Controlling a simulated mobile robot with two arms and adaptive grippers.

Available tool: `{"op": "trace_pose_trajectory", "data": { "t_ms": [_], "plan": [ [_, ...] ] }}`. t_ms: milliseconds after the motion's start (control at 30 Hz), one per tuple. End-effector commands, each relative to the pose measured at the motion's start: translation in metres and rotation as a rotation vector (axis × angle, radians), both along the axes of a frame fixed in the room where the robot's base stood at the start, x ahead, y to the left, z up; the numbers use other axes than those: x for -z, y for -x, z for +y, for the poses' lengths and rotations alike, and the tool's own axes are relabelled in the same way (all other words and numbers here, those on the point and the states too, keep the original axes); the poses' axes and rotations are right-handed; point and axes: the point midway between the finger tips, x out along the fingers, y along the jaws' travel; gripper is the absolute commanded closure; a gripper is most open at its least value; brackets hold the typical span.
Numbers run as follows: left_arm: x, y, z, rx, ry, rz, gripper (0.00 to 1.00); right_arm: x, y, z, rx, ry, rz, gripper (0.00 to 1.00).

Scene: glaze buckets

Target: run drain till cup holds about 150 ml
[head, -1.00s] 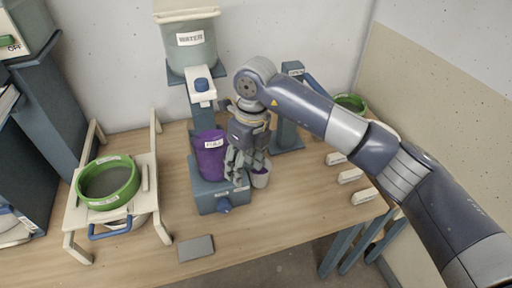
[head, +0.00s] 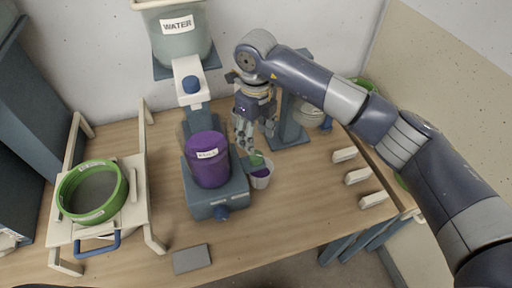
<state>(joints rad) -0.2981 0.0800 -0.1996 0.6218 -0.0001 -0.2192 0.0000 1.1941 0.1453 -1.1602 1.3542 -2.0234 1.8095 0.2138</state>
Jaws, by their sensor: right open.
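The purple bucket (head: 209,165) with a white label stands on a blue-grey base (head: 207,203) with a blue knob at its front. A small white cup (head: 261,179) stands at the right of the base, and purple liquid shows inside it. I cannot read its level. A small green part (head: 256,159) shows at the cup's rim, between it and the bucket; it may be the drain's handle. My right gripper (head: 257,141) is open and empty, pointing down just above the green part and the cup. My left gripper is out of view.
A water tank (head: 181,42) stands behind the bucket, with a blue-knobbed arm (head: 190,85) reaching forward. A green-rimmed sieve (head: 92,192) rests on a cream frame at left. A grey slab (head: 192,259) lies in front. Cream blocks (head: 357,175) line the right.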

Motion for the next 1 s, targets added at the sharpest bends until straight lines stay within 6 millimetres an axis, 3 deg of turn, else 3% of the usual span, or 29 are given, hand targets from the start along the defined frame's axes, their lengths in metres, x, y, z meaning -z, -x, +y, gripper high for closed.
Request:
{"op": "trace_pose_trajectory", "data": {
  "t_ms": [200, 400, 600, 800, 867, 1000],
  "plan": [
    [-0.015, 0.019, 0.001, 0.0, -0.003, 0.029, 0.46, 0.041, 0.001, 0.0, 0.001, 0.001, 0.005, 0.47],
    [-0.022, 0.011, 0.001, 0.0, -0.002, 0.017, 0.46, 0.069, 0.0, 0.0, 0.002, 0.0, 0.003, 0.47],
    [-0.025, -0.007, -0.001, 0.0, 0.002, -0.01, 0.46, 0.079, 0.0, 0.0, 0.001, 0.0, 0.0, 0.47],
    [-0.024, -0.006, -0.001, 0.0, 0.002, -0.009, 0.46, 0.08, 0.0, 0.0, 0.001, 0.0, 0.0, 0.47],
    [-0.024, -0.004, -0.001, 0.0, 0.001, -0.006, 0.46, 0.08, 0.0, 0.0, 0.001, 0.0, 0.0, 0.56],
    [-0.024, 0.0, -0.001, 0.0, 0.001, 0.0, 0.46, 0.079, 0.0, 0.0, 0.001, 0.0, 0.0, 0.88]
  ]
}}
